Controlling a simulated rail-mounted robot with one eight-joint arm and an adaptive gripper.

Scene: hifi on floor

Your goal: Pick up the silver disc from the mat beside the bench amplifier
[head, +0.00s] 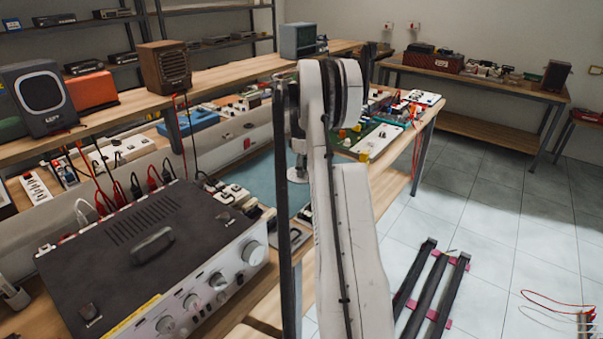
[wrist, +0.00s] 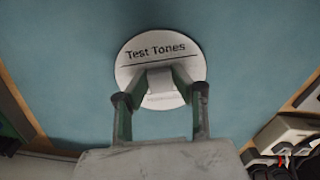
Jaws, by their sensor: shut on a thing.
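The silver disc (wrist: 135,72) lies face up in the wrist view, printed "Test Tones" with a dark line beneath. My gripper (wrist: 160,80) is over its lower half, its two fingers closed in on the middle of the disc and hiding part of it. The blue mat (wrist: 60,70) fills the background around it. In the head view, the disc's edge (head: 297,176) shows under my gripper, over the mat (head: 257,184). I cannot tell if the disc touches the mat. The bench amplifier (head: 150,250), a dark-topped box with silver knobs, stands left of the mat.
Small boxes (head: 230,198) stand between the amplifier and the mat. A circuit board (head: 372,142) with leads lies right of my arm. Speakers (head: 43,97) stand on the raised shelf behind. A dark rack (head: 432,285) lies on the tiled floor at right.

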